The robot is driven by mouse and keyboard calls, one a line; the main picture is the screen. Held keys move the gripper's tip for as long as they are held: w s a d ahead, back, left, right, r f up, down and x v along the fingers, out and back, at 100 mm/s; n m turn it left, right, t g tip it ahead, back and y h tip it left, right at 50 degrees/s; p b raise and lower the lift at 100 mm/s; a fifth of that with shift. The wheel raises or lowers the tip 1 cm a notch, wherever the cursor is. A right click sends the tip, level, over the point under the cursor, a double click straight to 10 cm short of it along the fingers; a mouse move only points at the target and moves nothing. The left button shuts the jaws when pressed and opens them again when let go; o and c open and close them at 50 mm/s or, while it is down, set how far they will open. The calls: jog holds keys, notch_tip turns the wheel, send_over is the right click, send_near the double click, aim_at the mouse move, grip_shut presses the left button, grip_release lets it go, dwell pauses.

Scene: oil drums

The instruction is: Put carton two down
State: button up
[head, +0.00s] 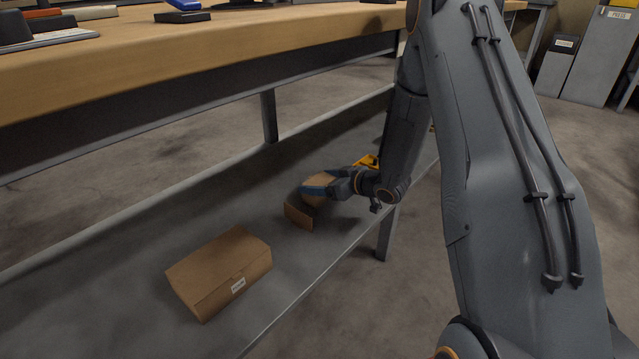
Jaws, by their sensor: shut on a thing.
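My gripper (318,190) is low over the shelf under the workbench, shut on a small brown carton (298,216). One blue-tipped finger crosses in front of the carton, and the carton's front face shows below and left of it. The gripper and shadow hide part of it. The carton looks tilted, and I cannot tell whether its lower edge touches the shelf. A larger brown carton (220,268) with a white label rests on the shelf, nearer and to the left, apart from the held one. The label is too small to read.
The grey lower shelf (150,235) is bare around the cartons. The wooden bench top (230,40) overhangs it, with tools on top. A bench leg (386,235) stands at the shelf's front edge, right of my gripper. A yellow thing (368,161) shows behind my wrist.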

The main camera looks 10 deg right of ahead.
jog(key=shift+f, duration=0.1)
jog(key=o, duration=1.1)
jog(key=p+v, duration=0.5)
jog(key=v, duration=0.7)
jog(key=shift+r, duration=0.2)
